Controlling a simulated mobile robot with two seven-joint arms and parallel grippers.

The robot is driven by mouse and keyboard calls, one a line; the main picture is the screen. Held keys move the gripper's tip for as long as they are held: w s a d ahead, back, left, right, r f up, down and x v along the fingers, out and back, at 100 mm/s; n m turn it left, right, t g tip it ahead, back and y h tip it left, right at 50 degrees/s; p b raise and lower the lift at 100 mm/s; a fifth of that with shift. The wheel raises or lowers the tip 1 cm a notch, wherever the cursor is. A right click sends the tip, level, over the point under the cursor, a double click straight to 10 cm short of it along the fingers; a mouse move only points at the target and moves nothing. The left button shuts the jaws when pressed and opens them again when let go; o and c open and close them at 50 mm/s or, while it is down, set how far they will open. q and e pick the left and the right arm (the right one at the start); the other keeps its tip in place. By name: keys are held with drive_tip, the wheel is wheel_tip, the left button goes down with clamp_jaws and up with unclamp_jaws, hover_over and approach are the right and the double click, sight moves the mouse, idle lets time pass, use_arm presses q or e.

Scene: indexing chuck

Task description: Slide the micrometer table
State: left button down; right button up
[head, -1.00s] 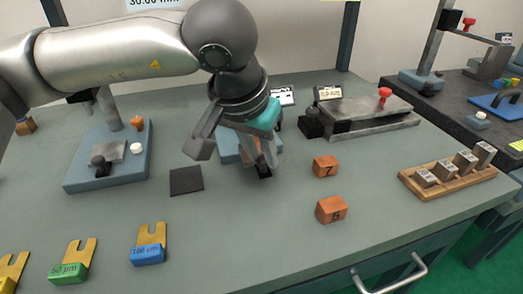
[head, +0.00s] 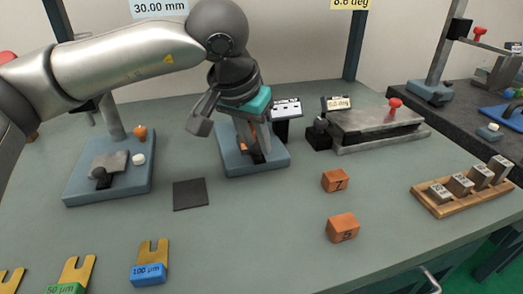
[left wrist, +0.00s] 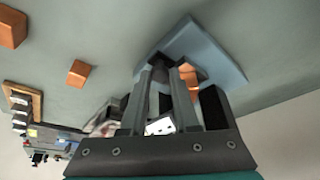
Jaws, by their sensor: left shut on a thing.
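My left gripper (head: 258,150) reaches down over a blue base (head: 272,167) in the middle of the bench. Its fingers are shut on a small dark part (left wrist: 160,78) of the device on that base, beside an orange piece (left wrist: 190,76). The fingers hide most of this device. Another blue base (head: 78,187) at the left carries a small grey table (head: 112,160) with a black knob (head: 99,173) and a post. I cannot tell for certain which of the two is the micrometer table. My right gripper is not in view.
A dark square pad (head: 189,194) lies left of centre. Two orange blocks (head: 335,180) sit to the right. A wooden rack (head: 450,207) of grey blocks is at the far right. A grey plate fixture (head: 375,130) stands behind. Fork-shaped gauges (head: 149,270) lie at the front left.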

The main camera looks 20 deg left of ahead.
use_arm(q)
drive_tip(key=shift+w+a+r, duration=0.1)
drive_tip(key=shift+w+a, duration=0.1)
drive_tip(key=shift+w, duration=0.1)
drive_tip(key=c, duration=0.7)
unclamp_jaws()
drive_tip(key=shift+r, duration=0.1)
drive_tip(key=shift+p+v, duration=2.35)
drive_tip(key=shift+v, duration=5.1)
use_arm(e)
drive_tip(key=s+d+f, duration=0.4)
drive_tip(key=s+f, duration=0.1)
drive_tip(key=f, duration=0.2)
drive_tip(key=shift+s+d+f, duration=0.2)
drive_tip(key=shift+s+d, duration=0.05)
use_arm(q)
drive_tip(key=shift+a, duration=0.1)
